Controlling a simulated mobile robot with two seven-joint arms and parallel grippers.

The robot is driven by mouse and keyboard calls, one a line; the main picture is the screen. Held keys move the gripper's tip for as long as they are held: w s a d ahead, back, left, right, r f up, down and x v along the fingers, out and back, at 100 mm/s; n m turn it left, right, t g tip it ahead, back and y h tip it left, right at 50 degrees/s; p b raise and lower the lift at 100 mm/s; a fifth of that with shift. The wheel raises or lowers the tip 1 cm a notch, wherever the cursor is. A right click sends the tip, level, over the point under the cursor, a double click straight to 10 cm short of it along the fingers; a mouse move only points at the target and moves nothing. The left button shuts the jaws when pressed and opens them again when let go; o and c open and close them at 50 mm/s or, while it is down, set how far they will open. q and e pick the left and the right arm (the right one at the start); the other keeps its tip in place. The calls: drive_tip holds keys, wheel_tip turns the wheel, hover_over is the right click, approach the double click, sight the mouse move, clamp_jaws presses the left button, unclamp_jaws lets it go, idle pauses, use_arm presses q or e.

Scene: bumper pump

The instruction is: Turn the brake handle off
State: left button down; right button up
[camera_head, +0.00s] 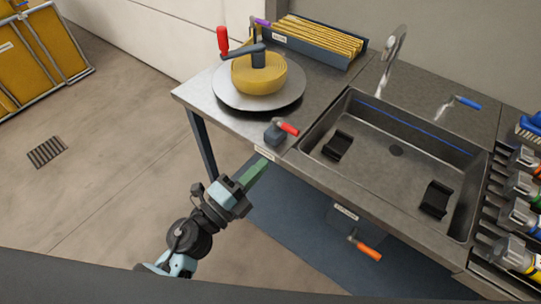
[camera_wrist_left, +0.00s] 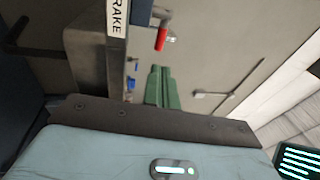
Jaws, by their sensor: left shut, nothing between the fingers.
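The brake handle (camera_head: 287,128) has a red grip and sits on a small dark block at the front edge of the metal counter (camera_head: 200,98). A label (camera_head: 265,152) is on the edge just below it; in the left wrist view it (camera_wrist_left: 117,18) shows the letters "RAKE". The red grip also shows in the left wrist view (camera_wrist_left: 161,38). My left gripper (camera_head: 264,163) has green fingers, shut and empty, just in front of the counter edge below the handle. The fingers (camera_wrist_left: 159,70) appear apart from the red grip. My right gripper is not in view.
A turntable (camera_head: 225,92) with a yellow round piece and a red-handled crank (camera_head: 223,40) stands at the back left. A sink (camera_head: 390,135) lies to the right. An orange-handled valve (camera_head: 368,251) hangs under the counter. Bottles line the far right.

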use_arm(q)
drive_tip(key=b+v, duration=0.1)
drive_tip(key=v, duration=0.4)
drive_tip(key=shift+s+f, duration=0.15)
drive_tip(key=shift+s, duration=0.1)
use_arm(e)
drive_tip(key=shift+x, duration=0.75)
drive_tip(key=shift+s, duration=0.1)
